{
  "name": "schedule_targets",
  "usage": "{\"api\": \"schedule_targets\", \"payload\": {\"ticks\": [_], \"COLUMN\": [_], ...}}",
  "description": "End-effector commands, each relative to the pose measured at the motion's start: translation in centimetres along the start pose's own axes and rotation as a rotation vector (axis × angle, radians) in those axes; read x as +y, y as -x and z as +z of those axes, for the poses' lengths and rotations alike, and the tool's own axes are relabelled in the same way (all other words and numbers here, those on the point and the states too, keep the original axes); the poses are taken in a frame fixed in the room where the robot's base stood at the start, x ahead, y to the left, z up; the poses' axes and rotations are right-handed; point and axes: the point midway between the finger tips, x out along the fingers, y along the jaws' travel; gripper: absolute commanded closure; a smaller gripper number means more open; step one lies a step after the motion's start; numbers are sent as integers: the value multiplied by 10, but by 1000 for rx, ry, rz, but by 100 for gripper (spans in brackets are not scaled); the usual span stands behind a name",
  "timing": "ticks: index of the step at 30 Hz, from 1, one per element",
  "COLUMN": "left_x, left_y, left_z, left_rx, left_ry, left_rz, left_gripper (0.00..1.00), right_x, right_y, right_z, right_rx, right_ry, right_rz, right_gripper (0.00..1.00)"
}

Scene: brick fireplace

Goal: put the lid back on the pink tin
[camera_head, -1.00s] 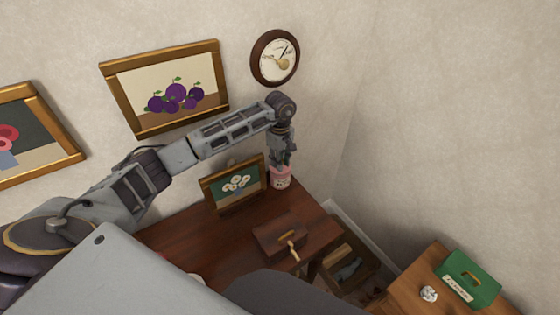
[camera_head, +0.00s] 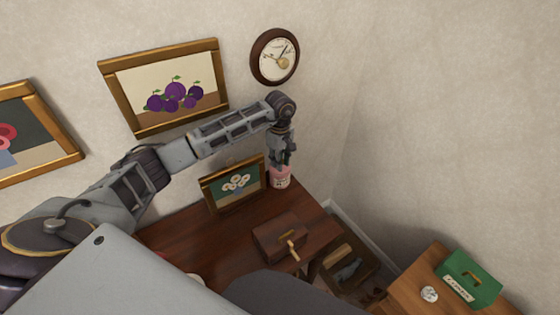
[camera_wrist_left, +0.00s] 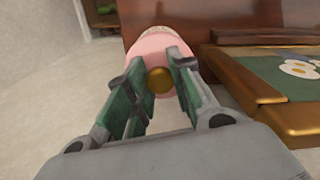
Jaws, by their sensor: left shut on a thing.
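The pink tin (camera_head: 281,183) stands upright at the far right corner of the dark wooden desk. My left gripper (camera_head: 281,165) points down over it, shut on the lid. In the left wrist view, the lid's round gold knob (camera_wrist_left: 158,79) sits between the two fingers, with the pink lid (camera_wrist_left: 150,45) behind it. The tin's pale patterned side (camera_wrist_left: 157,30) shows beyond the lid's edge. The lid is at the tin's top; I cannot tell whether it is fully seated. My right gripper is not in view.
A framed flower picture (camera_head: 235,184) stands close left of the tin. A brown box (camera_head: 279,238) with a golden handle is nearer on the desk (camera_head: 205,242). A green box (camera_head: 470,278) sits on a separate table at right.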

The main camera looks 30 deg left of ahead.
Motion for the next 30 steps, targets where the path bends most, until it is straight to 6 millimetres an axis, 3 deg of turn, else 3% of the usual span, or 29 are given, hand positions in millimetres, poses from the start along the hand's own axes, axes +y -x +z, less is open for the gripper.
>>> {"api": "schedule_targets", "payload": {"ticks": [20, 21, 26, 30], "left_x": [0, 0, 0, 0], "left_y": [0, 0, 0, 0], "left_z": [0, 0, 0, 0], "left_rx": [0, 0, 0, 0], "left_ry": [0, 0, 0, 0], "left_rz": [0, 0, 0, 0], "left_gripper": [95, 72, 52, 52], "right_x": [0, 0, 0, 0], "right_y": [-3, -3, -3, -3], "right_z": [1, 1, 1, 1], "right_rx": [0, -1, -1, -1], "right_ry": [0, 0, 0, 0], "right_rz": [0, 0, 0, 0], "right_gripper": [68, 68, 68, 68]}}
